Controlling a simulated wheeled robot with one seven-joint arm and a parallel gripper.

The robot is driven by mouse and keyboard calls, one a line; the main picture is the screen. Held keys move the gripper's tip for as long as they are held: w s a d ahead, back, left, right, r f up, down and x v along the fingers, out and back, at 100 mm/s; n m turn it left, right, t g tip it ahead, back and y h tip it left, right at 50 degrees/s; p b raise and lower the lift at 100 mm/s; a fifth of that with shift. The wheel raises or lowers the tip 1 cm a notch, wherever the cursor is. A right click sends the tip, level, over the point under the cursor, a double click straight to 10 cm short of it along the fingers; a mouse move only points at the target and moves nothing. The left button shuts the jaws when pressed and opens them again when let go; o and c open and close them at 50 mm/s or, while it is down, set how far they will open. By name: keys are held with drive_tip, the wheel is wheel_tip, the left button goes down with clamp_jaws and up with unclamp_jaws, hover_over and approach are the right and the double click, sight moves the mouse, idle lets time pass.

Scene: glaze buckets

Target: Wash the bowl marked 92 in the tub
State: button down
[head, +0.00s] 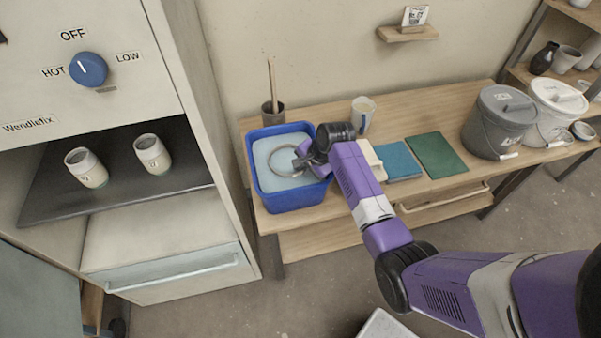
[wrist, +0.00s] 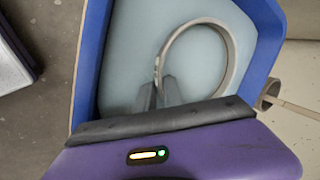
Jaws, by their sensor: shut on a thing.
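The blue tub (head: 290,202) stands at the left end of the wooden table, with pale blue water in it. My gripper (head: 302,161) reaches down into the tub from the right. It is shut on the rim of a bowl (head: 272,160), which shows as a grey-brown ring at the water. In the wrist view the bowl's rim (wrist: 232,62) rings pale blue, and the fingers (wrist: 160,92) pinch its near left side. The tub's wall (wrist: 258,40) surrounds it. The number on the bowl is not readable, and its lower part is hidden.
A pot with a stick (head: 272,108) stands behind the tub and a cup (head: 363,115) to its right. A cream block, blue cloth (head: 398,160) and green cloth (head: 436,154) lie right. Lidded buckets (head: 500,125) stand at the far right. An open kiln with two cups (head: 152,153) is left.

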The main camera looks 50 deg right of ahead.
drive_tip(key=shift+d, duration=0.55)
drive_tip(key=shift+a+r, duration=0.1)
drive_tip(key=shift+a, duration=0.05)
drive_tip(key=shift+a+p, duration=0.7)
drive_tip(key=shift+a, duration=0.35)
drive_tip(key=shift+d, duration=1.2)
drive_tip(key=shift+a, duration=0.1)
